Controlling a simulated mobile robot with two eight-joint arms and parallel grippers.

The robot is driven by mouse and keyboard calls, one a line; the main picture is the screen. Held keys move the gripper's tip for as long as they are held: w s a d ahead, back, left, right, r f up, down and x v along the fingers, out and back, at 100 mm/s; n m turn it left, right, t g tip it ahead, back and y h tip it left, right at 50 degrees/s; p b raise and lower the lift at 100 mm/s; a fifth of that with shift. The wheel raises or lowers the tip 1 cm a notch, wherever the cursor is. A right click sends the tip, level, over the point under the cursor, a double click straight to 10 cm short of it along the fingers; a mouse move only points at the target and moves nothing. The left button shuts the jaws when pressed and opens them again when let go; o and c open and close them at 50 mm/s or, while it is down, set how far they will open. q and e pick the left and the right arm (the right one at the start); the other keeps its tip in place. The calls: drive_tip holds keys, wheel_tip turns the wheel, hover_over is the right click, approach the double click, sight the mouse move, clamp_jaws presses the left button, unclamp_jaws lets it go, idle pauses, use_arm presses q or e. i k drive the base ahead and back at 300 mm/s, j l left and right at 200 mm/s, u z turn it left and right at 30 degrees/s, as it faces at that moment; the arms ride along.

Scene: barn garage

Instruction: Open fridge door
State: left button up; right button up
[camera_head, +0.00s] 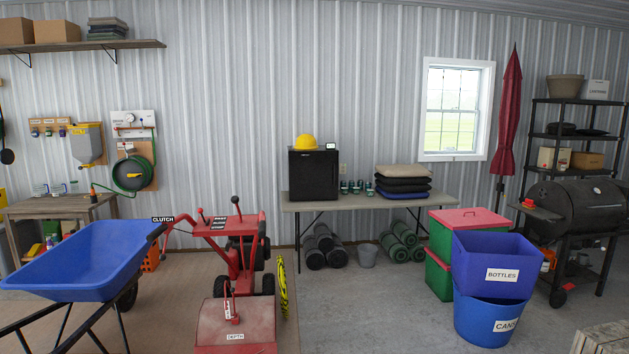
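A small black fridge (314,176) stands on a grey folding table (352,201) against the back wall. Its front faces me and its door looks shut. A yellow hard hat (305,142) and a small white device (331,146) rest on top of it. Neither of my grippers shows in the head view, so I cannot see what they hold. The fridge is across the room from me.
A blue wheelbarrow (85,262) and a red tiller (236,262) stand front left. Blue bins (490,318) and red-lidded green boxes (440,232) stand right of centre. A black grill (578,208) is at right. Concrete floor (365,310) is clear before the table.

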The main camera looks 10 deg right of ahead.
sight(313, 174)
drive_tip(key=i+z, duration=0.25)
drive_tip(key=i, duration=0.15)
drive_tip(key=i+z, duration=0.15)
drive_tip(key=i, duration=0.65)
drive_tip(key=i+j+z, duration=0.15)
drive_tip(key=i, duration=0.7)
drive_tip(key=i+z, duration=0.4)
drive_tip(key=i, duration=1.2)
drive_tip(key=i+u, duration=0.2)
drive_tip(key=i, duration=0.6)
drive_tip(key=i+l+u, duration=0.2)
drive_tip(key=i, duration=0.6)
drive_tip(key=i+u, duration=0.45)
drive_tip(key=i, duration=0.3)
drive_tip(key=i+l+u, duration=0.1)
drive_tip(key=i+u, duration=0.3)
drive_tip(key=i, duration=0.35)
